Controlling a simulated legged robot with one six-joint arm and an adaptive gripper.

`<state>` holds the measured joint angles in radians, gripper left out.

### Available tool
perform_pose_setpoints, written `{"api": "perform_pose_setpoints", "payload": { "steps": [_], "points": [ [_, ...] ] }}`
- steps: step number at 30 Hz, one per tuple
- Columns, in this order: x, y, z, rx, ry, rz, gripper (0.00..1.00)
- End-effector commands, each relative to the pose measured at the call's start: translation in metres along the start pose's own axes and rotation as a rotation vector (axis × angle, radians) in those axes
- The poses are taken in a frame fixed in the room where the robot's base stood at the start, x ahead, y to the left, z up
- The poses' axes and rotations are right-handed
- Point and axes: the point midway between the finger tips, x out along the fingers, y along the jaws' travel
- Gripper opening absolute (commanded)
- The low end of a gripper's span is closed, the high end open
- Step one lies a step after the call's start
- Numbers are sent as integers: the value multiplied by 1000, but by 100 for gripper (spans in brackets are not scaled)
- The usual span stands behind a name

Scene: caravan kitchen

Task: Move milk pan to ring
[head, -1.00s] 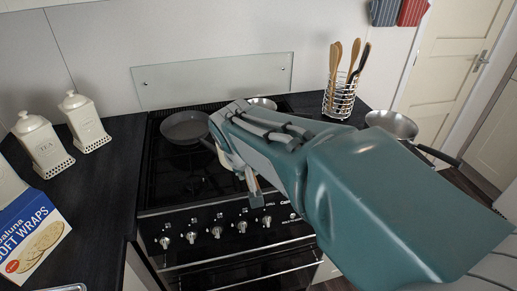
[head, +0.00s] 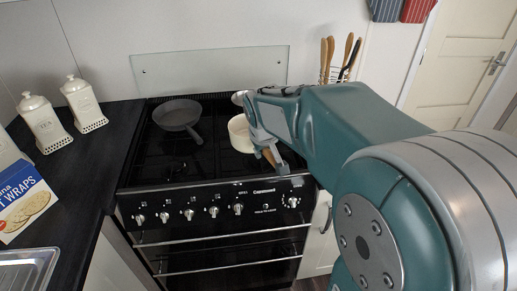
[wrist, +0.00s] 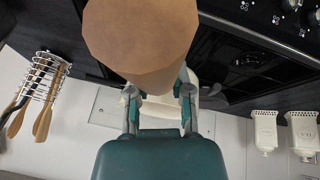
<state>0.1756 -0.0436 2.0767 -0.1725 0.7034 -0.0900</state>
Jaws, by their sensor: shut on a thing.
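The milk pan (head: 240,133) is cream with a wooden handle (head: 270,156). It is over the right front part of the black hob; I cannot tell whether its base touches a ring. My gripper (head: 263,140) is shut on the handle, on the pan's right side. In the wrist view the handle (wrist: 140,40) fills the top middle, between the camera and the pan, and a cream edge of the pan (wrist: 188,101) shows behind the fingers (wrist: 160,97). My forearm hides the right edge of the hob.
A grey frying pan (head: 178,115) sits on the back left of the hob. A metal pan (head: 238,98) at the back right is mostly hidden. A utensil rack (wrist: 43,77) stands right of the hob. Canisters (head: 84,104) and a wraps box (head: 22,200) stand on the left worktop.

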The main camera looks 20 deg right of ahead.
Motion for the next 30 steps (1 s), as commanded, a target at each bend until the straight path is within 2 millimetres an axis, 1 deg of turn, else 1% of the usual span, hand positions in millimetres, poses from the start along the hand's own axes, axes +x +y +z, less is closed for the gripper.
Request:
{"api": "perform_pose_setpoints", "payload": {
  "steps": [1, 4, 9, 12, 17, 19, 24, 26, 30],
  "points": [
    [10, 8, -5, 4, -3, 0, 0],
    [28, 20, -15, 4, -3, -1, 0],
    [64, 25, -20, 1, -3, 0, 0],
    [79, 29, -23, 1, -1, 1, 0],
    [90, 31, -26, 0, 2, 2, 0],
    [98, 34, -26, 0, 1, 1, 0],
    [121, 28, -16, 1, -1, 0, 0],
    [124, 28, -15, 1, 1, 0, 0],
    [123, 28, -15, 1, 3, 1, 0]
  ]
}}
